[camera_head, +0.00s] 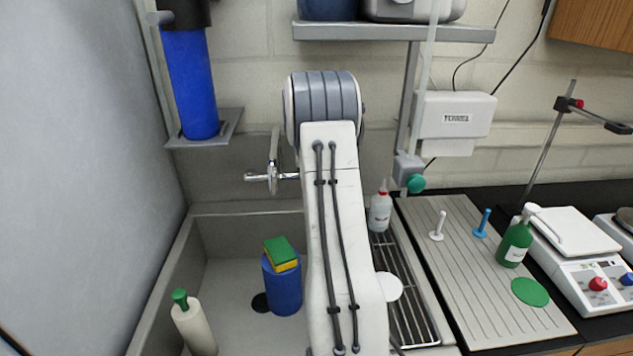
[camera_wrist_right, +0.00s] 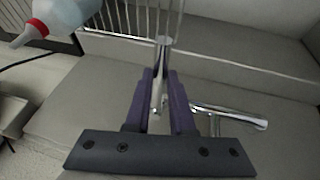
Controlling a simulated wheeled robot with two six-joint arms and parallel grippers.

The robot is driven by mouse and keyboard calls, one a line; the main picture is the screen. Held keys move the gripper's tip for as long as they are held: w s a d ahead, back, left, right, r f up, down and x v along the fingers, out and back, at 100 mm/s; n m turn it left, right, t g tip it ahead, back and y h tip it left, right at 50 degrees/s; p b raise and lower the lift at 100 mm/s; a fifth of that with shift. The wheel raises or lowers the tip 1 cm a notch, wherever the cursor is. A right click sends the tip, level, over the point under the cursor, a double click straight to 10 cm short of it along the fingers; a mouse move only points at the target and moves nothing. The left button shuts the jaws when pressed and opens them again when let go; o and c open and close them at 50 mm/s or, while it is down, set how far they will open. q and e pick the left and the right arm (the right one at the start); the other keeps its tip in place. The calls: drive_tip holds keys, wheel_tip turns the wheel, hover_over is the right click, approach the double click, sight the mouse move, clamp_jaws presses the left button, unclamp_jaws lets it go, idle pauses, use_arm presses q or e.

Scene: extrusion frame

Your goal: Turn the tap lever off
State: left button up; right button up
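The chrome tap (camera_head: 272,177) is on the sink's back wall in the head view, with a spout and a short lever (camera_head: 256,177) pointing left. My right arm hides its right side and my right gripper. In the right wrist view, my right gripper (camera_wrist_right: 159,72) has two purple fingers standing apart, with a chrome part of the tap showing in the gap. I cannot tell whether they touch it. A chrome lever-like bar (camera_wrist_right: 232,116) extends to the right, beside the right finger. My left gripper is in neither view.
The sink holds a blue cylinder (camera_head: 283,290) with a green-yellow sponge (camera_head: 281,253) on top and a white bottle (camera_head: 194,328) with a green cap. A red-capped bottle (camera_head: 380,212) stands right of my arm. A blue filter (camera_head: 190,85) hangs at left.

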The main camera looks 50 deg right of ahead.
drive_tip(key=o, duration=0.4)
drive_tip(key=shift+a, duration=0.1)
drive_tip(key=b+v, duration=0.2)
drive_tip(key=v, duration=0.8)
drive_tip(key=shift+a+r, duration=0.1)
drive_tip(key=shift+r, duration=0.1)
